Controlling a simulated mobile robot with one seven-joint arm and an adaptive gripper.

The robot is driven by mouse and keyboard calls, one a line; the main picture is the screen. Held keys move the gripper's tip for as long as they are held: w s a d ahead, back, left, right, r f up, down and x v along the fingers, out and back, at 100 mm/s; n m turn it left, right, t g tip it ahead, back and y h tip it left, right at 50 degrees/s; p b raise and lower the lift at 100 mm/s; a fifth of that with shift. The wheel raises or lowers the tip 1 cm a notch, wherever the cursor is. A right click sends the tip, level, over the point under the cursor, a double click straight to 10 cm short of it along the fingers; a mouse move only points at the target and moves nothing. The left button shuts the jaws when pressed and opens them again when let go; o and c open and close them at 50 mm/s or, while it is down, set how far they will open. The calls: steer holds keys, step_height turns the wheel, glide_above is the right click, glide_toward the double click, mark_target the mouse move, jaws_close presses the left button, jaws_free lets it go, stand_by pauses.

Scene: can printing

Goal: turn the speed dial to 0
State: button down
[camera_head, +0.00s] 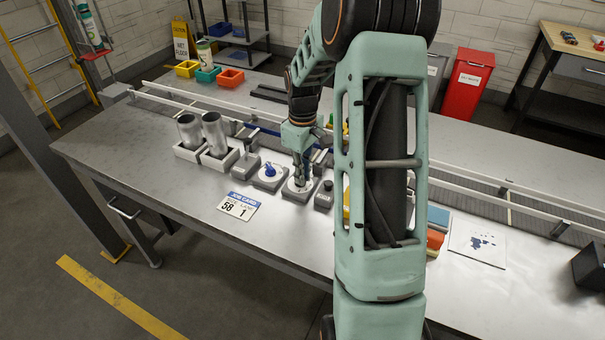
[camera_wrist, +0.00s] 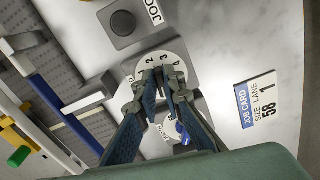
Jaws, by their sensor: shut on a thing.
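The speed dial (camera_head: 291,194) is a white disc on a grey box on the table. In the wrist view the dial (camera_wrist: 152,58) shows the numerals 1, 2, 3 and 4 around its far rim; the near part, where 0 is not seen, is covered by my fingers. My gripper (camera_head: 300,183) points down onto the dial. In the wrist view my gripper (camera_wrist: 158,82) is shut around the knob at the dial's centre. The knob is mostly hidden between the fingertips, and I cannot tell which numeral it points to.
Left of it is a dial with a blue knob (camera_head: 270,171). Right of it is a box with a dark button (camera_head: 325,190), labelled JOG (camera_wrist: 124,22) in the wrist view. A job card (camera_head: 238,206) reads size 58, lane 1. Two metal cans (camera_head: 214,134) stand in holders at left.

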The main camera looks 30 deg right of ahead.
stand_by(0.3)
steer(key=c, duration=2)
jaws_free()
steer(key=shift+c, duration=0.2)
step_height(320, 180, up, 12)
